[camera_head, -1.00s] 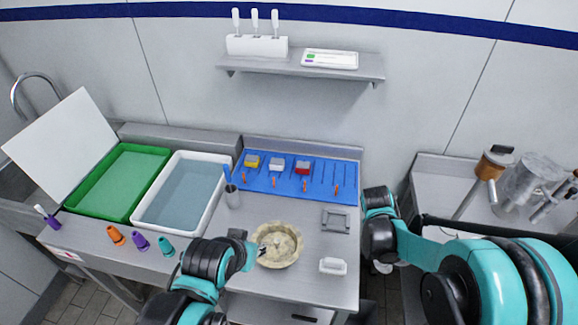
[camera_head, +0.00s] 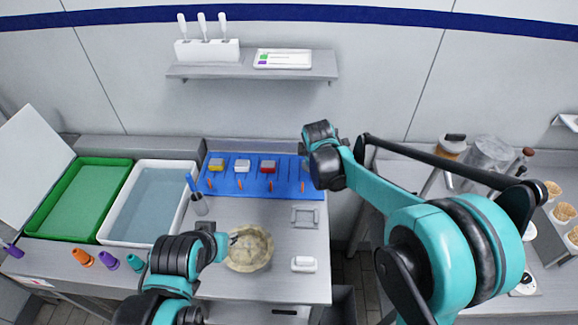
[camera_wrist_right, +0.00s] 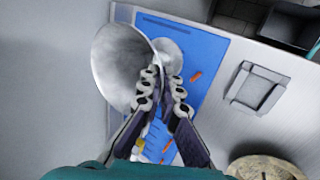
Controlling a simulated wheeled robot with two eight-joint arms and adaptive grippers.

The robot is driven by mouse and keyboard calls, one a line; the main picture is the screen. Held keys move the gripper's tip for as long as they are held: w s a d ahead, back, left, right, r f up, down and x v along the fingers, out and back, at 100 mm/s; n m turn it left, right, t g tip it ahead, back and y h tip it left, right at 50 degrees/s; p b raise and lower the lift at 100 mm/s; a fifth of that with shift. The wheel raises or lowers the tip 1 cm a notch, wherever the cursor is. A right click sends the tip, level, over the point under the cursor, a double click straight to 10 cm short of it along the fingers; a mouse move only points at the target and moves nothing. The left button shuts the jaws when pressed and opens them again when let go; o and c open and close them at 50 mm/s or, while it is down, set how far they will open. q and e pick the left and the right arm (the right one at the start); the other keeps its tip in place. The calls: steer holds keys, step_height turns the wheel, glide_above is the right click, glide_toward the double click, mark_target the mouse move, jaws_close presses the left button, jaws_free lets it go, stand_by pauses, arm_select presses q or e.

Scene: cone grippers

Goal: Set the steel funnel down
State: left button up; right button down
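The grey steel funnel (camera_wrist_right: 122,68) shows in the right wrist view, its wide cone mouth to the left of the fingertips. My right gripper (camera_wrist_right: 161,82) is shut on its narrow part, with the fingers close together. In the head view my right gripper (camera_head: 318,132) is raised near the right end of the blue mat (camera_head: 255,188), and the funnel is hidden there behind my arm. My left gripper (camera_head: 228,240) is beside the left rim of the pale round bowl (camera_head: 250,262). Its fingers are too small and covered to tell their opening.
The mat carries coloured blocks and orange pegs. A grey square frame (camera_head: 305,217) and a white block (camera_head: 304,264) lie on the table (camera_head: 275,285) to the right. A white water basin (camera_head: 186,208), a green tray (camera_head: 38,222) and several small cones stand left. A shelf (camera_head: 250,72) is above.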

steer(key=shift+w+a+f+b, duration=0.45)
steer(key=shift+w+a+f, duration=0.25)
steer(key=shift+w+f, duration=0.5)
steer(key=shift+w+a+f+b, duration=0.4)
steer(key=shift+w+a+f, duration=0.35)
steer(key=shift+f, duration=0.9)
steer(key=shift+w+a+f+b, duration=0.45)
steer(key=shift+w+a+f, duration=0.2)
steer(key=shift+w+f, duration=0.55)
steer(key=shift+s+f, duration=0.25)
steer(key=c, duration=1.7)
jaws_free()
